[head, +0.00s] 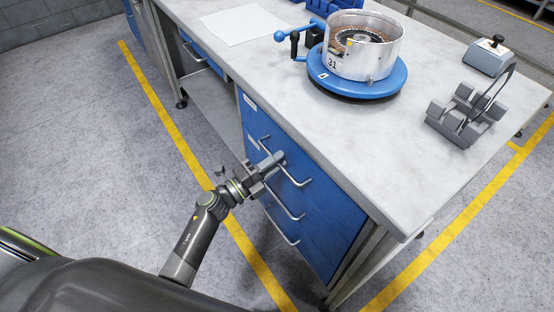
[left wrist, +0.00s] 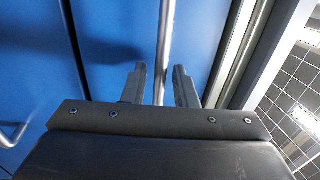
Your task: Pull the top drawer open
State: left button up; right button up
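The blue drawer unit (head: 325,213) stands under the worktop, with several bar handles on its front. The top drawer's handle (head: 295,177) is the uppermost bar; the drawer front looks flush with the unit. My left gripper (head: 272,162) is at the middle of this handle and hides part of it. In the left wrist view, the left gripper (left wrist: 160,75) has its two fingers apart, with the handle bar (left wrist: 166,38) running between them. A gap shows on each side of the bar. My right gripper is in neither view.
Lower handles (head: 288,208) sit just below the gripper. The worktop (head: 300,110) overhangs above and carries a clutch housing on a blue turntable (head: 365,84), a grey block fixture (head: 466,115) and a paper sheet (head: 243,26). The floor in front (head: 165,165) is clear.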

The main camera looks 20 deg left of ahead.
pick_arm(q)
jog(key=shift+w+d, duration=0.15)
jog(key=shift+w, duration=0.1)
grip_shut()
